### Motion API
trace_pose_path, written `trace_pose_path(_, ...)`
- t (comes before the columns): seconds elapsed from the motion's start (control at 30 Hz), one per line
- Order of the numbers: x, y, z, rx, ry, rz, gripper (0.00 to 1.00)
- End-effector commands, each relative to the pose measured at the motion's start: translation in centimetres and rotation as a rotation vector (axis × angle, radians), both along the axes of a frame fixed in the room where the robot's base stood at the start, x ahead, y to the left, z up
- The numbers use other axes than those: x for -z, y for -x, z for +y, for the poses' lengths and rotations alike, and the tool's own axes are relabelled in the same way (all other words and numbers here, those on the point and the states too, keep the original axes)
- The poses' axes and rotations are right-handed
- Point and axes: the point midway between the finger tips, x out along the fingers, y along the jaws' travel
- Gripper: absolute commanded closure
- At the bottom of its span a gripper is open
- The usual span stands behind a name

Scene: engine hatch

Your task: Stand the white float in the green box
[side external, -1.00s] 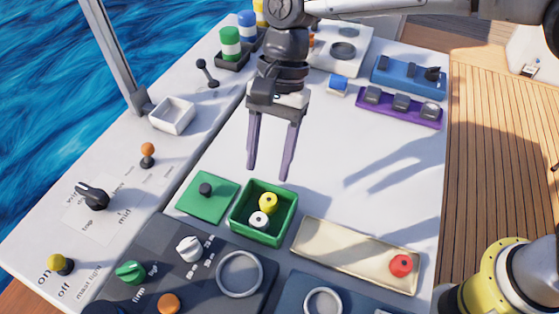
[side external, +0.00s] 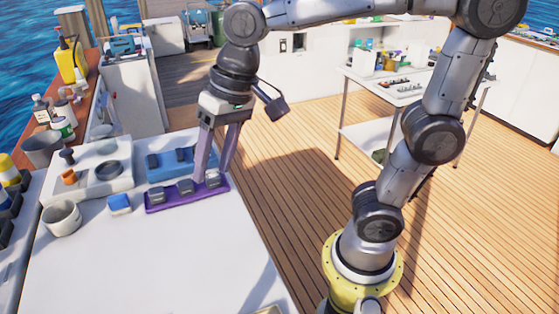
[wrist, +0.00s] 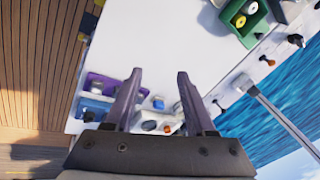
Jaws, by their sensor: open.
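The green box (wrist: 225,22) is at the top of the wrist view, partly cut off. The white float (wrist: 240,20) is inside it, beside a yellow float (wrist: 250,6). Whether the white float is upright or lying is too small to tell. The box is outside the side view. My gripper (side external: 213,178) is open and empty, with its fingers pointing down at the purple rack (side external: 160,203). I cannot tell whether a fingertip touches it. The fingers also show apart in the wrist view (wrist: 160,76), well away from the green box.
A blue tray (side external: 170,162) stands behind the purple rack. A small blue block (side external: 120,204), a white cup (side external: 62,218) and a white panel (side external: 95,180) are to the left. The white counter (side external: 190,260) in front is clear.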

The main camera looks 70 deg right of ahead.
Motion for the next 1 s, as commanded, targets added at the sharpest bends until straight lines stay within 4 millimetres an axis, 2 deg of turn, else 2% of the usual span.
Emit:
trace_pose_path(0.03, 0.1, 1.6, -2.0, -0.022, 0.028, -0.050, 0.45)
trace_pose_path(0.1, 0.5, 3.7, -4.2, -0.067, 0.080, -0.111, 0.45)
trace_pose_path(0.2, 1.5, 6.4, -6.7, -0.127, 0.158, -0.183, 0.45)
trace_pose_path(0.4, 3.5, 9.8, -9.4, -0.212, 0.273, -0.258, 0.45)
trace_pose_path(0.57, 4.1, 10.5, -9.9, -0.235, 0.303, -0.272, 0.45)
trace_pose_path(1.0, 4.0, 10.5, -9.8, -0.236, 0.302, -0.272, 0.45)
